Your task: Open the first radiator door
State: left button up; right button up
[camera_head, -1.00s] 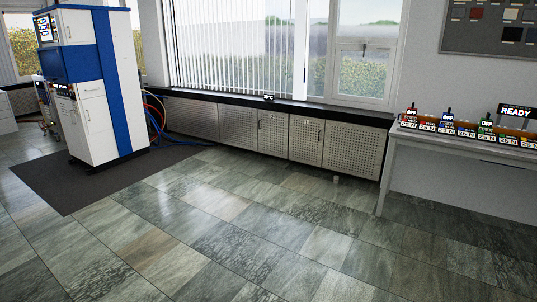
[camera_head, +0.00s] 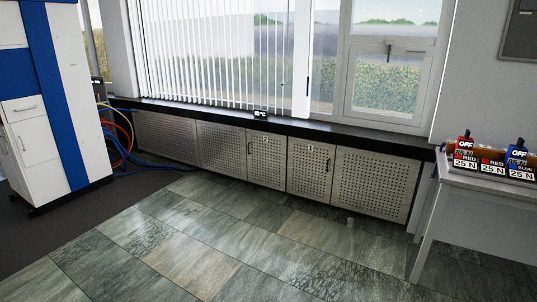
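A row of perforated metal radiator doors runs under the window ledge in the head view. Two doors in the middle carry dark vertical handles: the left handled door (camera_head: 267,161) and the right handled door (camera_head: 309,168). Both look shut. Plain perforated panels lie on either side, such as the right panel (camera_head: 370,184) and the left panel (camera_head: 166,134). A small label shows near the top of each handled door; I cannot read it. Neither of my grippers is in view.
A black ledge (camera_head: 330,133) with a small display (camera_head: 261,114) tops the radiators. A white and blue cabinet (camera_head: 75,100) with hoses stands left. A table (camera_head: 470,186) with labelled devices stands right. The tiled floor (camera_head: 220,240) before the doors is mostly clear.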

aim_at(310, 163)
jog(key=i, duration=2.6)
